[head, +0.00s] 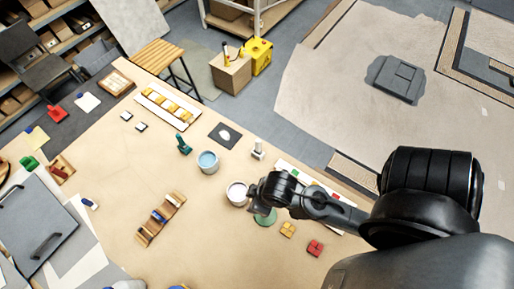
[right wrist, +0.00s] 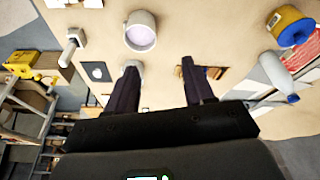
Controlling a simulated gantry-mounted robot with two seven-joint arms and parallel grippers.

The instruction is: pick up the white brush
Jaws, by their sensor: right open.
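A small white object that looks like the white brush (head: 258,151) stands upright on the table, right of the blue-filled pot. It also shows at the upper left of the right wrist view (right wrist: 72,45). My right gripper (right wrist: 158,68) is open, with nothing between its two dark fingers. In the head view my right arm reaches in from the right, and its dark end (head: 257,199) is by the white pot, nearer the camera than the brush. The fingers are not clear there. My left gripper is not in view.
A blue-filled pot (head: 208,162) and a white pot (head: 237,193) stand near the brush. A green brush-like object (head: 183,145) is left of them. A dark square (head: 225,135) lies behind. Red and yellow blocks (head: 288,229) lie near my arm.

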